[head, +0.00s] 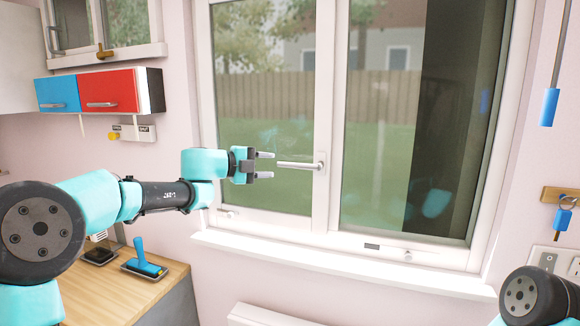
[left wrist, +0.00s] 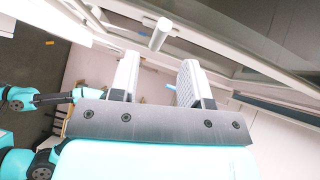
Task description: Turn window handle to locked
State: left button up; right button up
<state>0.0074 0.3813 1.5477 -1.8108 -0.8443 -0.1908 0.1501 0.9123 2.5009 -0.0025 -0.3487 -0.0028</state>
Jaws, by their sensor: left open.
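The window handle (head: 300,165) is a pale bar lying horizontally, pointing left from its mount on the middle window frame. My left gripper (head: 266,165) is open and empty just left of the handle's free end, at about the same height. In the left wrist view the handle (left wrist: 160,33) shows beyond the open fingers (left wrist: 159,62), in line with the gap between them; contact does not show. Part of my right arm is at the lower right of the head view, but its gripper is out of frame.
The window sill (head: 340,255) runs below the handle. A wooden counter (head: 165,298) at lower left holds a blue-handled tool (head: 145,262). Blue and red cabinets (head: 108,90) hang at upper left. A blue key (head: 562,218) hangs at right.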

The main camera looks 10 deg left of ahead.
aim_at(286, 165)
pick_arm(q)
jog(key=x, duration=0.7)
jog(key=shift+w+d, duration=0.15)
jog(key=shift+d, duration=0.05)
grip_shut()
